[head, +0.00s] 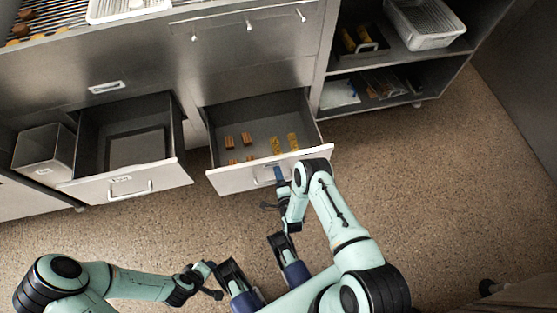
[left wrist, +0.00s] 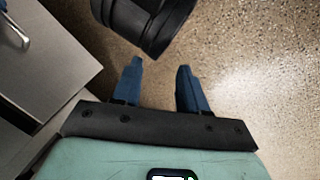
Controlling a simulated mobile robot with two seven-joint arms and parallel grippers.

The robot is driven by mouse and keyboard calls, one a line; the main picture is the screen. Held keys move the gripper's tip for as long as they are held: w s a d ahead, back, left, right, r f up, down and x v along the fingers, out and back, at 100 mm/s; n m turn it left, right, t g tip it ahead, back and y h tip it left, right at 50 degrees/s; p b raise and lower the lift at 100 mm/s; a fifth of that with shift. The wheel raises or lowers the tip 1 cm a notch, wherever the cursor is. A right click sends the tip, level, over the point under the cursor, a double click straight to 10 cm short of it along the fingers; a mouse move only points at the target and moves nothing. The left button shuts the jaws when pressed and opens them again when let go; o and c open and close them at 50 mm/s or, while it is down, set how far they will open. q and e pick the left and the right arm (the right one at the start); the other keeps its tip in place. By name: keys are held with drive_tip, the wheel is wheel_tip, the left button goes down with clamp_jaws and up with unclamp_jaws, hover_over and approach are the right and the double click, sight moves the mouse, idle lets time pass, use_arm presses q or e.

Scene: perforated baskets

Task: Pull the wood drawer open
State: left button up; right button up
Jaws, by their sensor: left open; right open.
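The drawer with wooden blocks (head: 219,182) stands pulled out at the middle of the head view, with a white front and a bar handle. Brown blocks (head: 246,138) and yellow pieces (head: 292,141) lie inside it. My right gripper (head: 279,174) is at this drawer's front, by the handle; its blue finger shows there, but the arm hides part of it, and I cannot tell whether it touches. My left gripper is low, well apart from the drawers; its two blue fingers (left wrist: 160,82) are spread and empty in the left wrist view.
A second open drawer (head: 160,181) at left holds a grey tray (head: 136,148). A metal bin (head: 45,150) stands left of it. Open shelves at right hold a white basket (head: 426,27).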

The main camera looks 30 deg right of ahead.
sight(276, 163)
drive_tip(key=o, duration=0.4)
drive_tip(key=shift+t, duration=0.4)
drive_tip(key=r, duration=0.2)
drive_tip(key=w+r+p, duration=0.1)
drive_tip(key=r, duration=0.4)
drive_tip(key=shift+w+d+p, duration=0.15)
drive_tip(key=shift+w+p, duration=0.1)
drive_tip(key=shift+p, duration=0.05)
drive_tip(key=r+p, duration=0.1)
drive_tip(key=r, duration=0.3)
drive_tip(key=r+p, duration=0.1)
drive_tip(key=r, duration=0.3)
drive_tip(key=shift+s+r+p, duration=0.2)
drive_tip(key=shift+r+p, duration=0.1)
drive_tip(key=shift+r, duration=0.1)
drive_tip(key=c, duration=0.6)
use_arm(q)
drive_tip(key=s+d+r+g+h, duration=0.1)
drive_tip(key=s+d+r+g, duration=0.1)
drive_tip(key=s+r, duration=0.4)
drive_tip(key=shift+s+d+m+g, duration=0.3)
drive_tip(key=shift+s+d, duration=0.45)
drive_tip(key=shift+s, duration=0.1)
use_arm(e)
drive_tip(key=shift+s+r, duration=0.1)
drive_tip(key=shift+r, duration=0.6)
drive_tip(key=shift+c, duration=0.2)
use_arm(q)
drive_tip(key=shift+r, duration=0.1)
drive_tip(key=shift+w, duration=0.1)
